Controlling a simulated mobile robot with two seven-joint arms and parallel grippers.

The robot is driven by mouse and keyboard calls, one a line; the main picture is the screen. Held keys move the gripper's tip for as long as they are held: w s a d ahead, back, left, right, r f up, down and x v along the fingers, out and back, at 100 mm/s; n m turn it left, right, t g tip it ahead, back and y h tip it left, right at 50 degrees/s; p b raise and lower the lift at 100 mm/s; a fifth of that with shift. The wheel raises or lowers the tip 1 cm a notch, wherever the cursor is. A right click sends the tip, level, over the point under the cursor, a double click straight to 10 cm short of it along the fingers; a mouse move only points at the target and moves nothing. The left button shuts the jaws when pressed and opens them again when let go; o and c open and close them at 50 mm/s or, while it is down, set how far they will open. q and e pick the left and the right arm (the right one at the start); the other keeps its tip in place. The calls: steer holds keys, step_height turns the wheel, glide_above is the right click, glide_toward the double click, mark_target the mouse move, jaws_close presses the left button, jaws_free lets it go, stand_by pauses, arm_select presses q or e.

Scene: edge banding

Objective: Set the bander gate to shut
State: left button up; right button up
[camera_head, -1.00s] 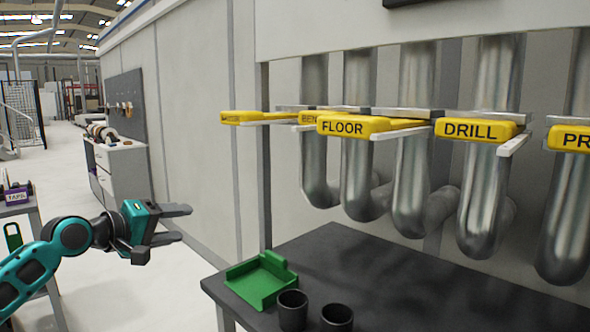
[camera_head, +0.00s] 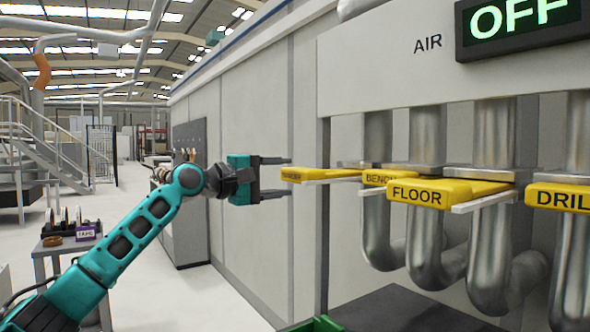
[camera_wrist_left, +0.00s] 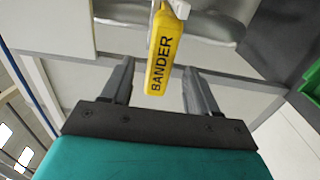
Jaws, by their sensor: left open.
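The bander gate is a yellow handle (camera_head: 305,175) at the left end of the row of gates, sticking out from its pipe. In the left wrist view its BANDER label shows on the yellow handle (camera_wrist_left: 164,55). My left gripper (camera_head: 287,177) is open, with its fingers pointing at the handle's near end. In the left wrist view the handle's end lies between the two fingers (camera_wrist_left: 158,88), and neither finger clearly touches it. My right gripper is in neither current view.
Yellow gates marked BENCH (camera_head: 376,178), FLOOR (camera_head: 416,193) and DRILL (camera_head: 562,198) stand to the right on metal pipes. A lit sign (camera_head: 520,22) reads OFF beside AIR. A dark table (camera_head: 410,310) with a green tray (camera_head: 316,324) lies below.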

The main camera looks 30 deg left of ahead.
mark_target(291, 176)
arm_select(q)
steer(key=shift+x, duration=2)
steer(key=shift+c, duration=0.3)
steer(key=shift+f, duration=0.1)
jaws_close()
steer(key=shift+p, duration=0.3)
